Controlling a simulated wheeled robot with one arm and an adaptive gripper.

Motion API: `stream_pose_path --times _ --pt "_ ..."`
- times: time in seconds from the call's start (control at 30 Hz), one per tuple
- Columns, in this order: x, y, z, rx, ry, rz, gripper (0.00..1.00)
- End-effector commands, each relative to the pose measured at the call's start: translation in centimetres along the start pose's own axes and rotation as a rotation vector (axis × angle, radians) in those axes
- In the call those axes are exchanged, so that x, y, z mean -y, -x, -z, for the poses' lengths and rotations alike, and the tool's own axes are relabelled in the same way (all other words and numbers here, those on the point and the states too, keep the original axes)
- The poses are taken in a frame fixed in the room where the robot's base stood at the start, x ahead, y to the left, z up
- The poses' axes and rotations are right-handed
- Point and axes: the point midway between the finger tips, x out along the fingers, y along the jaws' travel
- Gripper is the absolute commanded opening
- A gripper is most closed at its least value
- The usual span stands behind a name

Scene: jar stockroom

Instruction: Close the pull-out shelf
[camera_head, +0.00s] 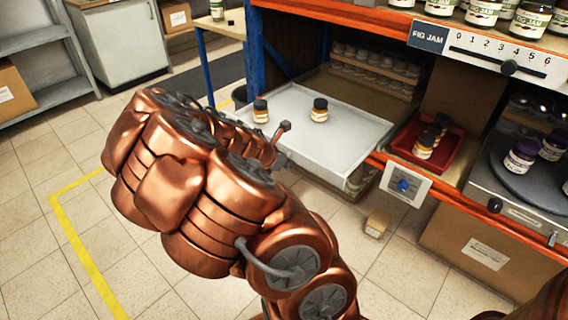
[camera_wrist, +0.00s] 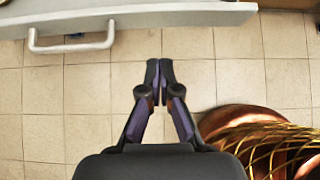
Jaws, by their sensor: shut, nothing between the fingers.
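The pull-out shelf (camera_head: 350,133) is a light grey tray that sticks out from the orange and blue rack. Two small jars stand on it, a left jar (camera_head: 261,112) and a right jar (camera_head: 319,111), both upright with dark lids. In the wrist view the shelf's front panel (camera_wrist: 190,16) runs across the top, with a pale bar handle (camera_wrist: 72,47) at the left. My gripper (camera_wrist: 153,66) is shut and empty. It shows in front of the panel, to the right of the handle and apart from it. My arm hides part of the shelf's front in the head view.
A red bin (camera_head: 408,143) with jars sits right of the shelf, above a blue-knob panel (camera_head: 402,186). Further right is a dark turntable (camera_head: 530,172) with jars. A small box (camera_head: 377,223) lies on the floor below. The tiled floor at the left is clear.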

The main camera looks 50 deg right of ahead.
Motion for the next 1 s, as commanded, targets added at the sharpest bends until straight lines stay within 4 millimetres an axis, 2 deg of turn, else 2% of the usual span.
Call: stream_pose_path --times 0.03,0.33,0.63,1.0 --pt "0.2 -1.1 0.2 -0.001 -0.003 0.005 0.0" --pt "0.3 -6.0 0.2 -0.001 -0.003 0.005 0.0" --pt "0.1 -7.6 -2.1 0.0 -0.004 0.001 0.0" --pt "0.2 -8.3 -2.8 -0.001 -0.002 0.003 0.0"
